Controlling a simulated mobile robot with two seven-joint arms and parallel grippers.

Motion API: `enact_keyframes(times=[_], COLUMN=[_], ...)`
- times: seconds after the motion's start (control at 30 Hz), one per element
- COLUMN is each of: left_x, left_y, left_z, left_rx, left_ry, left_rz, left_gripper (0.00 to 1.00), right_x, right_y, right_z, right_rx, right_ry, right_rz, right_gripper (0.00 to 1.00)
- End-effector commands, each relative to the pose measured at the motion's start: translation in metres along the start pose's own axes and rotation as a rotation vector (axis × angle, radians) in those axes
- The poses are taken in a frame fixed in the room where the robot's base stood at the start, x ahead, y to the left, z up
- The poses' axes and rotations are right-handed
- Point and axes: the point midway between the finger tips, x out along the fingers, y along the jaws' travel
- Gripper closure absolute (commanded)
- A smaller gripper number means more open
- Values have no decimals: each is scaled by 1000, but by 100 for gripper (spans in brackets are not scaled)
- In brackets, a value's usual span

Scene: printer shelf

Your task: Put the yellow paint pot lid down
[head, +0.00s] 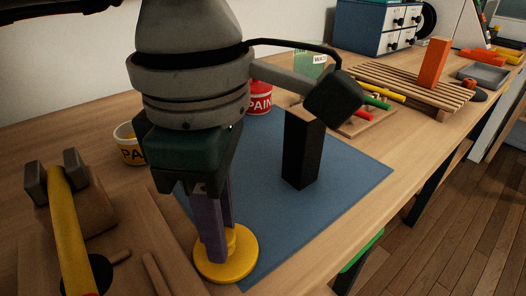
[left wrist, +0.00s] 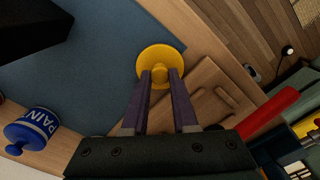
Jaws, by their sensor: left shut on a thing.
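The yellow paint pot lid (head: 240,266) is a flat disc with a round knob. My left gripper (head: 216,245), with purple fingers, points down and is shut on the knob. The lid is at the front left edge of the blue mat (head: 345,172); I cannot tell if it touches the surface. In the left wrist view the lid (left wrist: 160,52) is at the tips of my left gripper (left wrist: 160,76). The yellow paint pot (head: 131,156) stands open behind, partly hidden by my arm. My right gripper is not in view.
A tall black block (head: 301,155) stands on the mat. A red paint pot (head: 259,100) is behind it. A wooden holder with a yellow-handled tool (head: 66,225) is at the left. A blue paint pot (left wrist: 30,130) shows in the left wrist view. The mat's front right is clear.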

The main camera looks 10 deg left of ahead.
Motion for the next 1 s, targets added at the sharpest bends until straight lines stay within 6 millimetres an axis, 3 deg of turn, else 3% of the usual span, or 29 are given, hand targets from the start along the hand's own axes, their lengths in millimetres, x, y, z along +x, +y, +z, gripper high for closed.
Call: enact_keyframes(times=[0.17, 0.2, 0.47, 0.83, 1.0], left_x=[4, 4, 2, -7, -41], left_y=[0, 0, 0, 0, 1], left_z=[0, 0, 0, 0, 1], left_rx=[0, 0, 0, 0, 1], left_ry=[0, 0, 0, -1, -3], left_rz=[0, 0, 0, 1, 5], left_gripper=[100, 72, 43, 43, 43], right_x=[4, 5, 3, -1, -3], right_y=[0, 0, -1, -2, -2], right_z=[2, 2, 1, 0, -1], right_rx=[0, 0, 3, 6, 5], right_ry=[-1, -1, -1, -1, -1], right_rz=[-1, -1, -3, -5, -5], right_gripper=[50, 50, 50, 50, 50])
